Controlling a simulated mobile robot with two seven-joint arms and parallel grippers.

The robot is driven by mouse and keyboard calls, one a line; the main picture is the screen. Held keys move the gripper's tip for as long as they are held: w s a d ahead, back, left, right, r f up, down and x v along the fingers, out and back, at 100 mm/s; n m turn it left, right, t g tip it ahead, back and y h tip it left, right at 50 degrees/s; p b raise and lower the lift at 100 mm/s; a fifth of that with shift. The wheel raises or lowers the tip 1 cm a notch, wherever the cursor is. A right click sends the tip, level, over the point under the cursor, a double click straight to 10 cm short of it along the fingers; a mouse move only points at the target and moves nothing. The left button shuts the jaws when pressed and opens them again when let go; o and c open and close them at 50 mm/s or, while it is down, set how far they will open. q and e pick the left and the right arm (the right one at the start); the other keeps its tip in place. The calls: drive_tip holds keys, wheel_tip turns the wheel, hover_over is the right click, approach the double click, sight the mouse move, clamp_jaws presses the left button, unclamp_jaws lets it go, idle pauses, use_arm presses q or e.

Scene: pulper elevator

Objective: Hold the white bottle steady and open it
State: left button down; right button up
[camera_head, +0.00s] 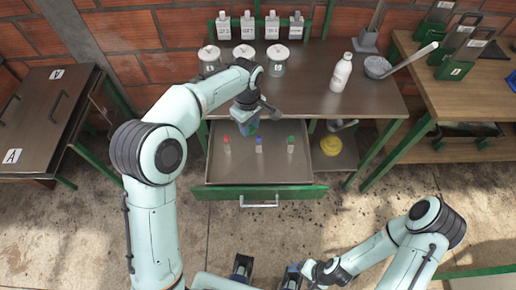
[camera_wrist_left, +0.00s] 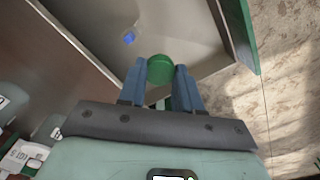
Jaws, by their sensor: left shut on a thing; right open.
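The white bottle (camera_head: 341,73) stands upright on the right part of the dark table, with its white cap on. No gripper touches it. My left gripper (camera_head: 249,127) is above the open drawer, well to the left of the bottle. In the left wrist view its blue fingers are shut on a round green object (camera_wrist_left: 160,69); what this object is I cannot tell. My right gripper (camera_head: 291,276) is low at the bottom edge of the head view, open and far from the bottle, and only partly visible.
The open drawer (camera_head: 215,172) holds small items with red, blue and green tops. Several lidded jars (camera_head: 209,57) stand at the table's back left. A grey mortar (camera_head: 378,67) with a long-handled tool is right of the bottle. A yellow item (camera_head: 331,145) lies below.

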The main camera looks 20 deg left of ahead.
use_arm(q)
drive_tip(key=shift+f, duration=0.3)
drive_tip(key=b, duration=0.1)
hover_over(251, 161)
wheel_tip(251, 161, down, 14)
drive_tip(key=shift+f, duration=2.6)
drive_tip(key=shift+f, duration=0.1)
drive_tip(key=c, duration=1.1)
unclamp_jaws()
drive_tip(key=shift+o, duration=0.2)
